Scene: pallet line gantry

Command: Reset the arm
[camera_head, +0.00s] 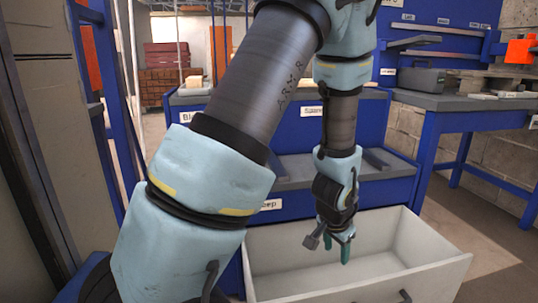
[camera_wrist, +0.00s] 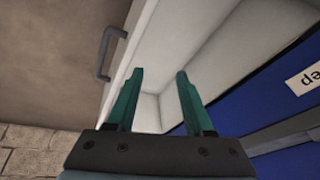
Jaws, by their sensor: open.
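My arm reaches forward and down from the upper middle of the head view. My gripper (camera_head: 340,258) points down over the open white drawer (camera_head: 437,268) of the blue cabinet. In the wrist view, the two green fingers of my gripper (camera_wrist: 160,78) stand apart with nothing between them. The drawer's pale inside (camera_wrist: 190,40) shows behind and between the fingers. The part of the drawer that I see is empty. Part of its inside is hidden by my arm in the head view.
The drawer's dark handle (camera_head: 404,297) is on its front; it also shows in the wrist view (camera_wrist: 106,52). A blue workbench (camera_head: 455,103) with a grey case (camera_head: 421,80) stands at the right. A blue frame (camera_head: 125,130) stands at the left. Open floor lies right of the drawer.

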